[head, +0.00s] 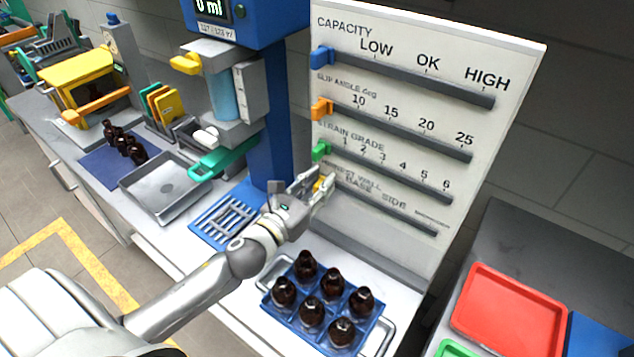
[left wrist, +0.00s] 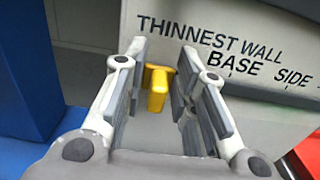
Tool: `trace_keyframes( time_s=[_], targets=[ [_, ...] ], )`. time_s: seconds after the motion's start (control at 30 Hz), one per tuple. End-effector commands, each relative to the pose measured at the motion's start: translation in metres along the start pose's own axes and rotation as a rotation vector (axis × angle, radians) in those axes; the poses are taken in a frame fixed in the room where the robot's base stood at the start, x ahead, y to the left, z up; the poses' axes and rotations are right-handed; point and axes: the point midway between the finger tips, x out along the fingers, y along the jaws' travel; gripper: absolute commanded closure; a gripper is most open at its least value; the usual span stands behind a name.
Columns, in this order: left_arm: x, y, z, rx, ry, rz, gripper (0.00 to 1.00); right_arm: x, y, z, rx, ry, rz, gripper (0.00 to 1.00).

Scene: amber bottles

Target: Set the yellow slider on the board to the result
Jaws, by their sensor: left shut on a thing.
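The white board (head: 500,60) stands upright with several slider rows. The yellow slider (head: 320,185) is on the lowest row, at the left end of its slot, left of the BASE mark. In the left wrist view the yellow knob (left wrist: 157,88) sits between the fingers under the words THINNEST WALL, with BASE and SIDE to its right. My left gripper (head: 315,182) is at this knob, its fingers on either side of it, shut on it, partly hiding it in the head view. My right gripper is not in view.
Blue (head: 322,57), orange (head: 321,107) and green (head: 321,150) sliders sit at the left ends of the rows above. A blue crate of amber bottles (head: 307,312) stands below the board. A blue column (head: 268,120) rises just left. A red tray (head: 510,318) lies at right.

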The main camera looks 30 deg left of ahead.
Motion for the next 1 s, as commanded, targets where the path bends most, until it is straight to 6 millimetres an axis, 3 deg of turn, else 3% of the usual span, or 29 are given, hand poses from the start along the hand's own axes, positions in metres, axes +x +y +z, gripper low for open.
trace_keyframes(
  time_s=[0.17,0.6,0.8,1.0],
  targets=[
    [0.000,-0.029,0.002,-0.006,-0.001,-0.005,1.00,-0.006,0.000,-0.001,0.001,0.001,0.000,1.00],
    [0.000,-0.129,0.002,-0.006,-0.001,-0.003,1.00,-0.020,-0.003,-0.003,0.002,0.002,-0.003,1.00],
    [0.000,-0.152,0.001,-0.003,0.000,-0.002,1.00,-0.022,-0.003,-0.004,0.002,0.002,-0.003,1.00],
    [0.000,-0.158,0.001,-0.001,-0.001,-0.002,1.00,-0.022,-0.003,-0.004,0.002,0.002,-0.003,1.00]
  ],
)
